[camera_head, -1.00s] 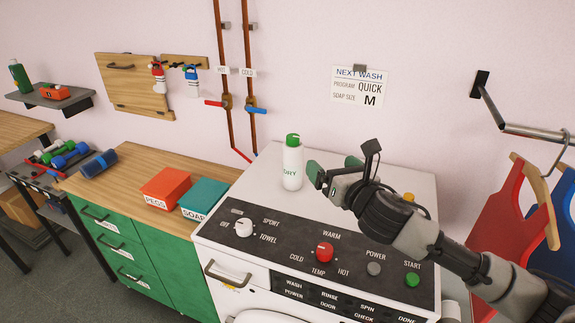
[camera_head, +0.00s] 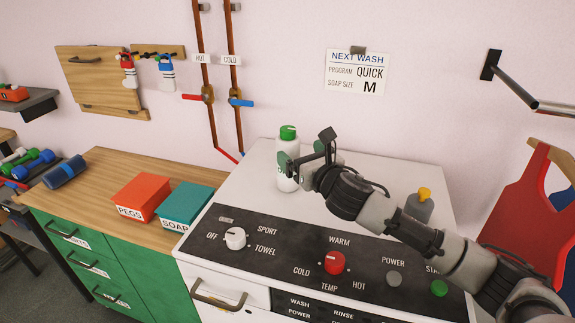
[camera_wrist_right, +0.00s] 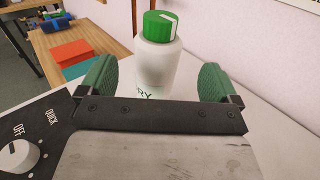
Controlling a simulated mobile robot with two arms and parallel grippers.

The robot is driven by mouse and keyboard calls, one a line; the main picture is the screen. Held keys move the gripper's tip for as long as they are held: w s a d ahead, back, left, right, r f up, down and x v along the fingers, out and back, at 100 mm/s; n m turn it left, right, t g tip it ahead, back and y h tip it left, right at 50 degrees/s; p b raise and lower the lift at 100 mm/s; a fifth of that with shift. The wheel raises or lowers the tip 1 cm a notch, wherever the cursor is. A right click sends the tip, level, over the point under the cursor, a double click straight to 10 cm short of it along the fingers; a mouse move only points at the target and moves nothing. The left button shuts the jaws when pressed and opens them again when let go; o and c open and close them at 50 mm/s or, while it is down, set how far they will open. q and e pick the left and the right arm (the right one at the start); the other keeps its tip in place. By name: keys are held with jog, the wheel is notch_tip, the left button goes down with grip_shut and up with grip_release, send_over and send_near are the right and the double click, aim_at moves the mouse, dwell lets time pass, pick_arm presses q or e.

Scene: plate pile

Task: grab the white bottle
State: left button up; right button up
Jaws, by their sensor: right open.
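The white bottle (camera_head: 289,165) with a green cap stands upright on top of the white washing machine (camera_head: 262,165), towards its back left. My right gripper (camera_head: 305,160) is open beside the bottle and partly covers it in the head view. In the right wrist view the bottle (camera_wrist_right: 158,65) stands ahead, between the lines of the two green finger pads of the open gripper (camera_wrist_right: 158,82). Whether the pads reach alongside the bottle is hard to tell. The lower part of the bottle is hidden by the gripper body. My left gripper is not in view.
A grey bottle with a yellow top (camera_head: 420,207) stands right of my arm on the machine. The control panel with a red knob (camera_head: 334,263) lies in front. Red (camera_head: 143,196) and teal (camera_head: 187,205) boxes sit on the wooden counter (camera_head: 95,200) to the left.

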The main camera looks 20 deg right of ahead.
aim_at(288, 143)
jog(key=p+x, duration=0.1)
jog(key=x, duration=0.4)
jog(key=shift+w+a+f+p, duration=0.1)
jog(key=shift+w+a+p, duration=0.05)
jog(key=shift+p, duration=0.25)
jog(key=shift+w+a+f, duration=0.1)
jog(key=shift+w+f, duration=0.05)
jog(key=shift+w, duration=0.3)
jog(key=shift+s, duration=0.1)
jog(key=c, duration=1.6)
